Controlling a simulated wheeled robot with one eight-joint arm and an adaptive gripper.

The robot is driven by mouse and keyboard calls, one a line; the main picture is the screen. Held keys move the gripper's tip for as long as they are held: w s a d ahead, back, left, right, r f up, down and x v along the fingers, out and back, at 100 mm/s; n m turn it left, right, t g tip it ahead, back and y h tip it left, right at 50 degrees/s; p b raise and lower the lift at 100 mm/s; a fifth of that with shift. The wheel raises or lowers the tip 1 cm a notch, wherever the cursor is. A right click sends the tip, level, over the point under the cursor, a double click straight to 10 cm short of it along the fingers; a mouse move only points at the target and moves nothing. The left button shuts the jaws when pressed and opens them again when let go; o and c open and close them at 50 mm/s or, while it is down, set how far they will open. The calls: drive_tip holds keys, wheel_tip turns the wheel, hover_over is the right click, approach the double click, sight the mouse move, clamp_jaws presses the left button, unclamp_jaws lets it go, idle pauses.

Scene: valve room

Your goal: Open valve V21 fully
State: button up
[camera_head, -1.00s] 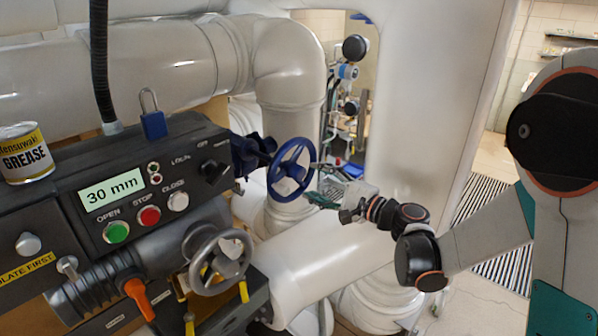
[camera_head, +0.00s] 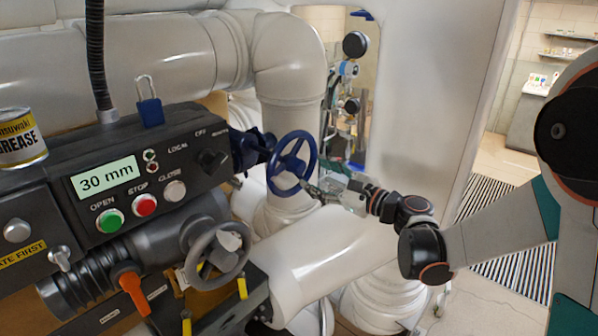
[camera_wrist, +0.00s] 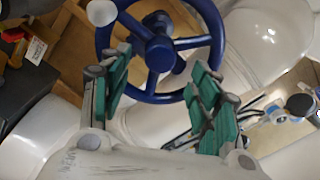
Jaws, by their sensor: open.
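A blue handwheel (camera_head: 291,163) on a blue valve body (camera_head: 250,149) stands against the white pipes in the head view. I can read no V21 label. In the wrist view the blue handwheel (camera_wrist: 160,53) lies ahead, its hub seen between my fingers and its lower rim just beyond them. My gripper (camera_head: 316,190) is at the wheel's lower right in the head view. In the wrist view my gripper (camera_wrist: 162,68) is open, with green-padded fingers spread apart and nothing held. I cannot tell whether the fingers touch the rim.
A control box (camera_head: 130,170) shows "30 mm" and has several buttons. A grey handwheel (camera_head: 217,252) and an orange lever (camera_head: 132,290) sit below it. A blue padlock (camera_head: 149,112) and a grease can (camera_head: 20,138) are on top. A thick white pipe (camera_head: 320,258) runs under my gripper.

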sight(302, 168)
drive_tip(key=m+b, duration=0.1)
drive_tip(key=m, duration=0.3)
drive_tip(key=m+b, duration=0.1)
drive_tip(key=m, duration=0.3)
drive_tip(key=shift+b+x, duration=0.65)
drive_tip(key=shift+x, duration=2.5)
drive_tip(key=shift+w+a+r, duration=0.1)
drive_tip(key=shift+r, duration=0.05)
drive_tip(key=shift+o, duration=0.3)
drive_tip(key=shift+w+a, duration=0.1)
drive_tip(key=c, duration=0.9)
drive_tip(key=shift+c, duration=0.2)
